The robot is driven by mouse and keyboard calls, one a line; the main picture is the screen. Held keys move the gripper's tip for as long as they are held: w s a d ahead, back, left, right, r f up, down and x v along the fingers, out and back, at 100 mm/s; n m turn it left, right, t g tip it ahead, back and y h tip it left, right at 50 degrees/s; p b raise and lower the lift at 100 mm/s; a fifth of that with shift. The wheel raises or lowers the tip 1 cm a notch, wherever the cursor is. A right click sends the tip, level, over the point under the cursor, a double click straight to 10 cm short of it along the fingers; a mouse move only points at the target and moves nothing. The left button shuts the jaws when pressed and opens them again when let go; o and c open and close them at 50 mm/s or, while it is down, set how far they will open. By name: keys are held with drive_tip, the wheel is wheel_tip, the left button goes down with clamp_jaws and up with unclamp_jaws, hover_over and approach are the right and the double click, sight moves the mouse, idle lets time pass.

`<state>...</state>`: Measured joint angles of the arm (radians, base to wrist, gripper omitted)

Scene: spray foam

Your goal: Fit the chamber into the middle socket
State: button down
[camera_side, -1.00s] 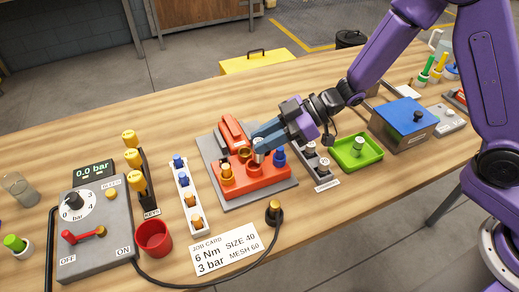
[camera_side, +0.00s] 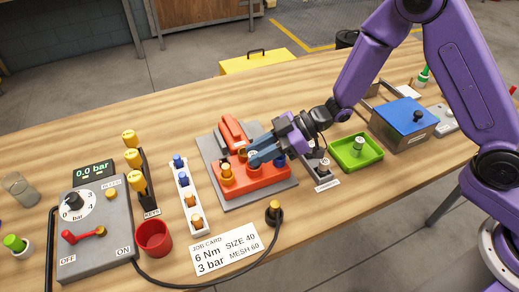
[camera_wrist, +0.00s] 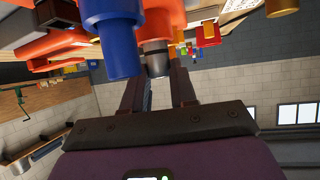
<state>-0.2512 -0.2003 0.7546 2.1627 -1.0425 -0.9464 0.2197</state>
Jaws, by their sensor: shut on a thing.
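The red block (camera_side: 262,181) sits on a grey plate near the middle of the bench. My gripper (camera_side: 254,159) is low over the middle of the block, jaws shut on the chamber. The chamber (camera_wrist: 156,60) is a small metallic cylinder with a dark band; in the wrist view it is between my fingers, against the orange-red block. The middle socket is hidden by my fingers and the chamber, so I cannot tell how deep the chamber sits. A brass-topped fitting (camera_side: 226,171) stands at the block's left and a blue one (camera_wrist: 111,38) at its right.
A white rack (camera_side: 185,196) with blue and brass parts stands left of the block. A dark rack (camera_side: 322,167) and green tray (camera_side: 356,152) are to the right. The red cup (camera_side: 154,238), job card (camera_side: 226,250) and hose lie in front.

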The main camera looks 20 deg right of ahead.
drive_tip(key=c, duration=0.9)
unclamp_jaws()
drive_tip(key=shift+r, duration=0.15)
drive_tip(key=v, duration=1.2)
